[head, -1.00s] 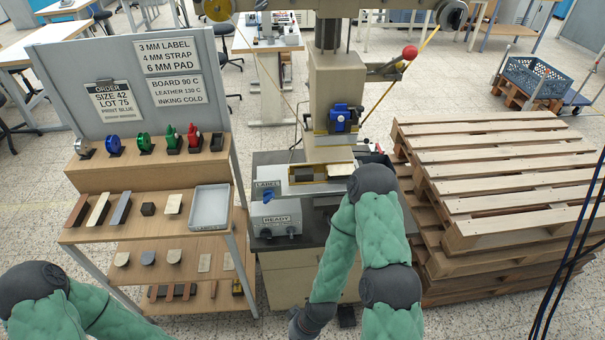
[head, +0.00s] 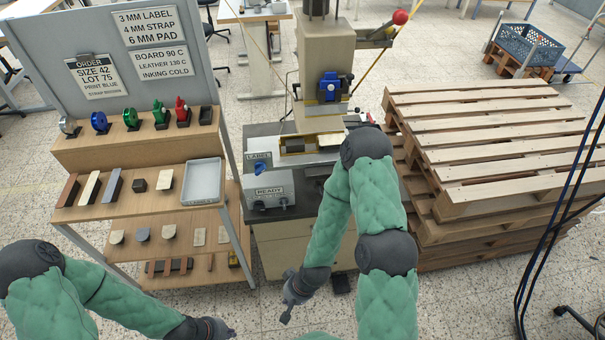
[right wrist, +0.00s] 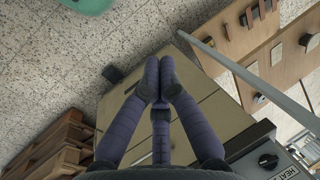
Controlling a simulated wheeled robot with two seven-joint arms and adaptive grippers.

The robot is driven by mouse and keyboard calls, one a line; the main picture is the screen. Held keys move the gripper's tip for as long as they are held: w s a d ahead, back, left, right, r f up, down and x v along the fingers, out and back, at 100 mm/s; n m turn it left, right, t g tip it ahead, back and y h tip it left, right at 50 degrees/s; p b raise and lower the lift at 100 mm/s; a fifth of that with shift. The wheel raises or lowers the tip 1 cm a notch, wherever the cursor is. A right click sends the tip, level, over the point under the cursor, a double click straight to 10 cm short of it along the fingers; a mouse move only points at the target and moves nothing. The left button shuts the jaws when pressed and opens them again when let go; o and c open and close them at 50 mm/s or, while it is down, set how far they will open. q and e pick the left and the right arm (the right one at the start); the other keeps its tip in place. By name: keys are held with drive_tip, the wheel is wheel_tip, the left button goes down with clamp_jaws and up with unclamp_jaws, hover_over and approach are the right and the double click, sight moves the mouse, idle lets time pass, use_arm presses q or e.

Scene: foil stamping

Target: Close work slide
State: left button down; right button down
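The stamping press (head: 323,85) stands on a grey-topped cabinet in the middle of the head view. The work slide (head: 312,158) appears to be the light plate under its head, beside a brass-coloured frame (head: 298,145); my right arm partly covers this area, and I cannot tell how far the slide is out. My right gripper (head: 286,313) hangs low in front of the cabinet, away from the slide. In the right wrist view its fingers (right wrist: 160,82) meet with nothing visible between them. My left gripper (head: 230,333) is at the bottom edge, too small to read.
A shelf rack (head: 138,205) with foil rolls, blocks and a grey tray (head: 203,182) stands at the left. Stacked pallets (head: 480,150) stand close on the right.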

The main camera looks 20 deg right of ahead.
drive_tip(key=w+d+r+m+t+h, duration=0.1)
drive_tip(key=w+d+r+m+t, duration=0.25)
drive_tip(key=w+r, duration=0.3)
drive_tip(key=w+d+r+m+t+h, duration=0.2)
drive_tip(key=w+r+m+t, duration=0.25)
drive_tip(key=r, duration=0.35)
drive_tip(key=w+d+r+m+t+h+p, duration=0.1)
drive_tip(key=d+r+m+t+h, duration=0.1)
drive_tip(key=r+m, duration=0.4)
drive_tip(key=w+d+r+m+t+h, duration=0.1)
drive_tip(key=d+r+m+t+h, duration=0.25)
drive_tip(key=r, duration=0.45)
drive_tip(key=a+b+x, duration=0.1)
drive_tip(key=b+x, duration=0.1)
drive_tip(key=x, duration=1.1)
drive_tip(key=shift+w+g+y, duration=0.35)
drive_tip(key=shift+w+y, duration=0.1)
drive_tip(key=shift+w, duration=0.05)
drive_tip(key=shift+f+m, duration=0.1)
drive_tip(key=shift+m, duration=0.15)
drive_tip(key=shift+b, duration=0.3)
